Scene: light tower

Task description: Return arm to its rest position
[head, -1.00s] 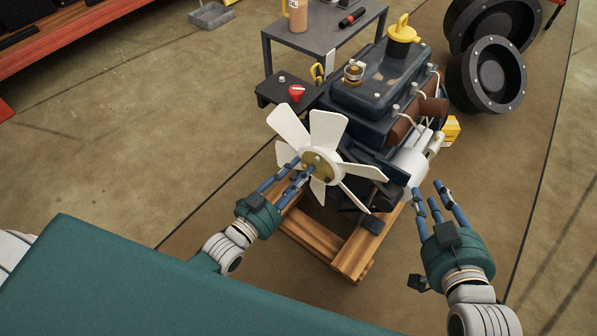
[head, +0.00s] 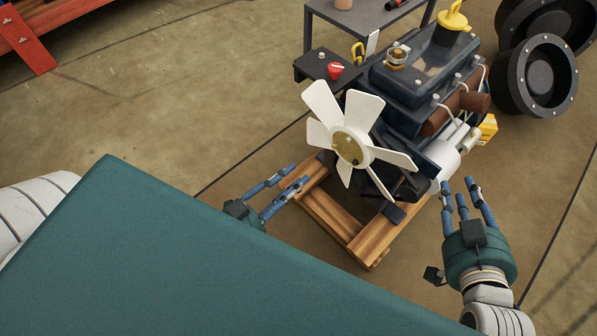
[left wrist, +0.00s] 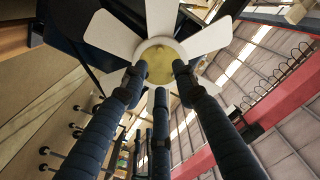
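My left gripper (head: 298,179) is to the left of the white fan (head: 318,134), its blue fingers spread and empty above the floor beside the wooden pallet. In the left wrist view its fingers (left wrist: 158,75) point toward the fan's brass-coloured hub (left wrist: 161,62), with nothing held between them. The fan is on the front of a dark blue engine (head: 425,75). My right gripper (head: 457,186) is at the engine's right front, near a white cylindrical part (head: 441,158). Its fingers are spread and empty. Much of my left arm is hidden behind my green body panel.
The engine stands on a wooden pallet (head: 372,243). Black wheel rims (head: 541,75) lie at the right. A red-orange rack (head: 30,40) is at far left. Floor left of the engine is clear.

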